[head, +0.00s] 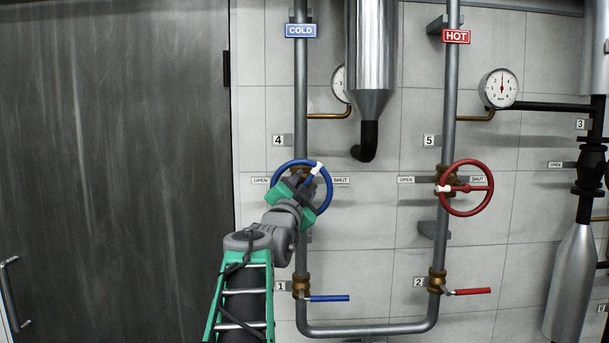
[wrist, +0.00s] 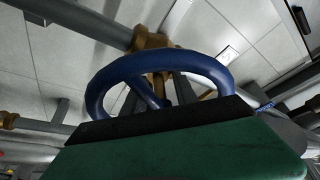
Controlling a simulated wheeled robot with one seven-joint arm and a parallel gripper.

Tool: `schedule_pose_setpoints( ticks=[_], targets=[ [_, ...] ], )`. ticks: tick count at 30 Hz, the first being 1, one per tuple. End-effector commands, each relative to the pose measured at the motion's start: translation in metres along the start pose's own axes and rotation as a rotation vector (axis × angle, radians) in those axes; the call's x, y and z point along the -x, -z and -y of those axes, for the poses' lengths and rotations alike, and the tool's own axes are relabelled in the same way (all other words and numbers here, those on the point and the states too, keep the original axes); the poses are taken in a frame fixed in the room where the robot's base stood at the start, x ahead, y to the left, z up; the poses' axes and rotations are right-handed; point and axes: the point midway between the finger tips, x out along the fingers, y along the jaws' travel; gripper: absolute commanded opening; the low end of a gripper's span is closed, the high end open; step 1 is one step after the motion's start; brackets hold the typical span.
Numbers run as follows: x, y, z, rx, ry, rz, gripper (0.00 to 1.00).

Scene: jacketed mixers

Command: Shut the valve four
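Valve four is the blue handwheel (head: 329,196) on the cold pipe, beside the plate marked 4 (head: 278,140). A white mark (head: 317,168) sits on the wheel's upper right, between its top and the SHUT label (head: 341,180). The OPEN label (head: 261,181) is on the left. My gripper (head: 297,192) is at the wheel's lower left and hides part of the rim and hub. In the wrist view the blue wheel (wrist: 165,57) fills the middle, with my green and black gripper close against its lower part.
A red handwheel (head: 488,190) marked 5 is on the hot pipe to the right. Below are a blue lever (head: 329,299) and a red lever (head: 473,291). A steel vessel (head: 371,50) hangs right of the cold pipe. A dark door (head: 115,150) is left.

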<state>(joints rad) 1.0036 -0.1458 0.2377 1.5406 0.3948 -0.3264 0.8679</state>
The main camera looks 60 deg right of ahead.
Motion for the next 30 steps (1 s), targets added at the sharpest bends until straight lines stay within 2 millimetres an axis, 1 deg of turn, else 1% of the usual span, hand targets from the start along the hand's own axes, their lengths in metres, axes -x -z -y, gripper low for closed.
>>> schedule_pose_setpoints(
  ticks=[1,3,9,11,22,30],
  targets=[
    [-0.0052,0.0016,0.0009,0.0,-0.001,0.0,0.34],
    [-0.0079,0.0003,-0.0001,0.0,-0.001,0.001,0.34],
    [-0.0077,-0.0006,-0.0006,-0.001,0.0,0.001,0.34],
    [-0.0076,-0.0006,-0.0005,-0.001,0.0,0.001,0.3],
    [-0.0074,-0.0005,0.0,-0.001,0.001,0.001,0.0],
    [-0.0074,-0.0003,0.0001,-0.002,0.001,0.001,0.0]
  ],
)
